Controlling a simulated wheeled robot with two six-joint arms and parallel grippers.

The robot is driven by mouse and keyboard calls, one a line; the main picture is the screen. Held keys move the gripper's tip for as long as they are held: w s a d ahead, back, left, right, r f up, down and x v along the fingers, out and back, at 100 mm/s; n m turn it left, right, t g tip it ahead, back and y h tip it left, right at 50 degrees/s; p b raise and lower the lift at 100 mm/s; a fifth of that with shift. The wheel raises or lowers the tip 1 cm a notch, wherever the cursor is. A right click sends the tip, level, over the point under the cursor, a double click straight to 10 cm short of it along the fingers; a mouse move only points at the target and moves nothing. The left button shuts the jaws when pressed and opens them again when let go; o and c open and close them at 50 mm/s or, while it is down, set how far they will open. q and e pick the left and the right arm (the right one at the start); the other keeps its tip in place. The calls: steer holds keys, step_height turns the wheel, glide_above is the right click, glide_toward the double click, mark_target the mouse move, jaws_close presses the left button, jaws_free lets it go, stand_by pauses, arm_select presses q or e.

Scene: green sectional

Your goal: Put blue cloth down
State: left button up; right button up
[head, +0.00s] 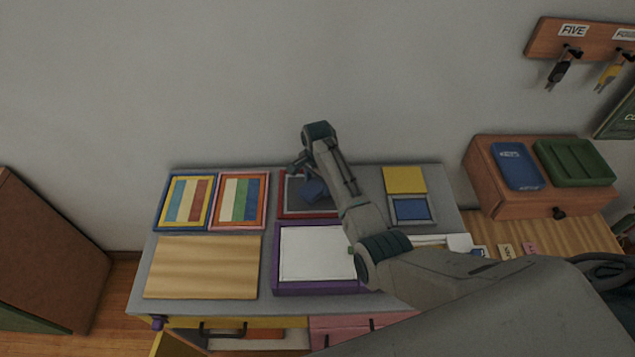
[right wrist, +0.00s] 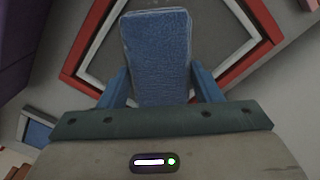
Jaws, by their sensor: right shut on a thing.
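The blue cloth (right wrist: 157,58) is a folded, fuzzy rectangle between the two fingers of my right gripper (right wrist: 160,88) in the right wrist view. The gripper is shut on it. In the head view the cloth (head: 315,189) shows as a small blue block under the right gripper (head: 308,176), over a red-framed grey tray (head: 287,210). The tray's red rim also shows in the right wrist view (right wrist: 98,22). I cannot tell whether the cloth touches the tray. My right arm hides part of the tray. My left gripper is not in view.
A white panel in a purple frame (head: 315,255) and a wooden board (head: 200,268) lie in front. Two striped frames (head: 185,201) lie left. A yellow square (head: 404,180) and a blue-grey framed square (head: 410,209) lie right. A wooden box (head: 490,200) stands further right. A wall is behind.

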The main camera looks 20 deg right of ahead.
mark_target(317, 184)
steer(key=shift+f, duration=0.55)
steer(key=o, duration=1)
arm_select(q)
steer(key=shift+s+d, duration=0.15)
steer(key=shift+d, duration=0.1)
arm_select(e)
steer(key=shift+o, duration=0.2)
steer(key=shift+r, duration=0.15)
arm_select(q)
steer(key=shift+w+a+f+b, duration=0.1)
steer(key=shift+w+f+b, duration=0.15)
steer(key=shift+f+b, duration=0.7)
arm_select(e)
step_height(317, 184, up, 12)
